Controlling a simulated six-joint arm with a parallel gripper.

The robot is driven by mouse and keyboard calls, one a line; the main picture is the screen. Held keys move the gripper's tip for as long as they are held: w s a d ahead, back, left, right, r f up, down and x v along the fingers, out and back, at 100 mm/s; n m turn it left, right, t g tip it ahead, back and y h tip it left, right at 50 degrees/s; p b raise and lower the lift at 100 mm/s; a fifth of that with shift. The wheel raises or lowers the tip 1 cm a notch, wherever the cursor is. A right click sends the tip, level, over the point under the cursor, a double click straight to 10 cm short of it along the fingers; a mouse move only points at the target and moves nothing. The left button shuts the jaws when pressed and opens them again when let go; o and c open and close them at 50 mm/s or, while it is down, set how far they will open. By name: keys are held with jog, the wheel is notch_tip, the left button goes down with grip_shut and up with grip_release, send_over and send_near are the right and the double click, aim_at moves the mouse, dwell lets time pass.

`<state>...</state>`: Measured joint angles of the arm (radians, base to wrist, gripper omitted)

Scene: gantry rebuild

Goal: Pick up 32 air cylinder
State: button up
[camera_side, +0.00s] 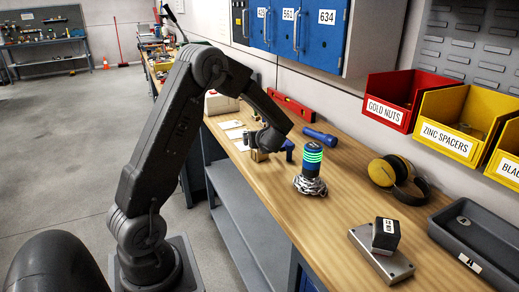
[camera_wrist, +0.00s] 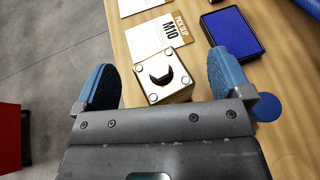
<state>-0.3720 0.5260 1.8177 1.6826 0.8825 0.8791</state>
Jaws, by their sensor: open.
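Nothing is held. In the side view, my gripper (camera_side: 270,150) is low over the bench, and a small part of the block (camera_side: 258,156) shows below it. Whether the fingers touch the block cannot be told.
A pick slip card (camera_wrist: 165,35) reading M10 and a blue pad (camera_wrist: 232,35) lie behind the block. A blue flashlight (camera_side: 319,136), a lit stack light (camera_side: 311,165) and headphones (camera_side: 398,178) are to the right. The bench's front edge is close.

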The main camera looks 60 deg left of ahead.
jog(key=shift+w+a+f, duration=0.15)
jog(key=shift+a+f, duration=0.05)
jog(key=shift+a, duration=0.3)
jog(key=c, duration=1.3)
jog(key=shift+o, duration=0.2)
jog(key=shift+r, duration=0.1)
